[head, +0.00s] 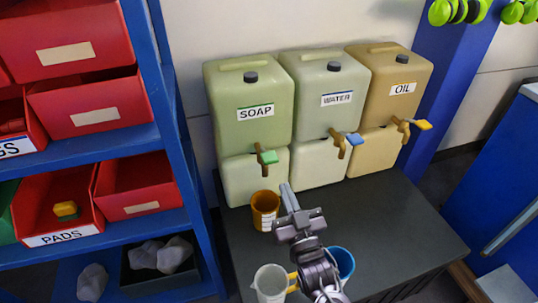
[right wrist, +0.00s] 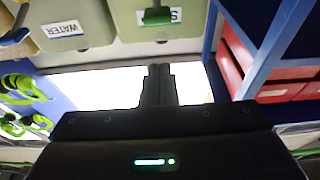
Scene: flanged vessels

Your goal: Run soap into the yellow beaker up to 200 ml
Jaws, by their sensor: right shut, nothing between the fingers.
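The soap vessel (head: 235,130) is a pale green container labelled SOAP at the left of the row. Its tap has a green handle (head: 268,157), also seen in the right wrist view (right wrist: 158,16). The amber-yellow beaker (head: 265,206) stands upright on the dark table, below the soap tap; a white scale strip shows on its side. Its liquid level cannot be read. My right gripper (head: 286,188) is shut and empty, just right of the beaker and below the tap handle, apart from the handle. Its closed fingers (right wrist: 160,82) show in the right wrist view. My left gripper is not in view.
Water (head: 325,115) and oil (head: 392,85) vessels stand to the right, with blue (head: 355,139) and yellow (head: 423,124) tap handles. A clear beaker (head: 270,285) and a blue beaker (head: 342,260) stand near the front. A blue shelf (head: 180,150) with red bins stands left. The table's right side is clear.

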